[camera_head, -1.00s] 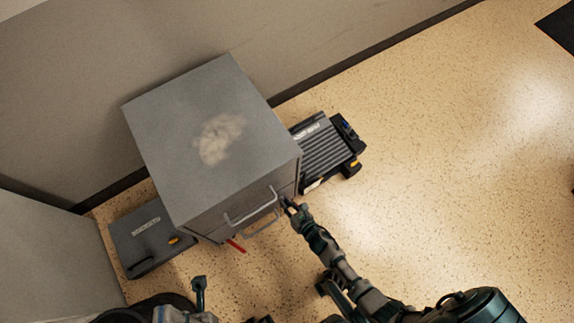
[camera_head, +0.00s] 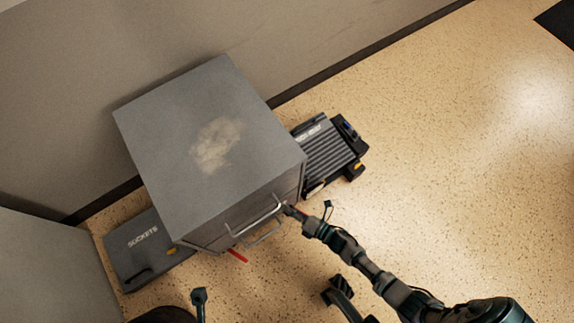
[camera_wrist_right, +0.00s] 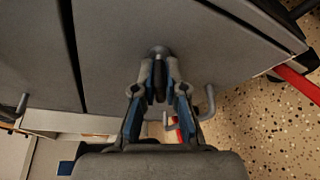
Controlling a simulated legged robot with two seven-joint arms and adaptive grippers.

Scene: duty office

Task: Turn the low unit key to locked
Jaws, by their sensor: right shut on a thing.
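The low grey unit (camera_head: 160,120) stands against the wall, with bar handles (camera_head: 258,215) on its front. In the right wrist view, the dark key (camera_wrist_right: 159,80) sits in a round lock on the unit's grey front (camera_wrist_right: 215,50). My right gripper (camera_head: 290,209) is at the front's right upper corner in the head view. In the wrist view the fingers of my right gripper (camera_wrist_right: 159,92) are shut on the key from both sides. I cannot tell the key's angle exactly.
A dark case marked SOCKETS (camera_head: 145,248) lies on the floor left of the unit. A ribbed dark case (camera_head: 330,150) lies on its right. A red bar (camera_head: 238,255) shows below the front.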

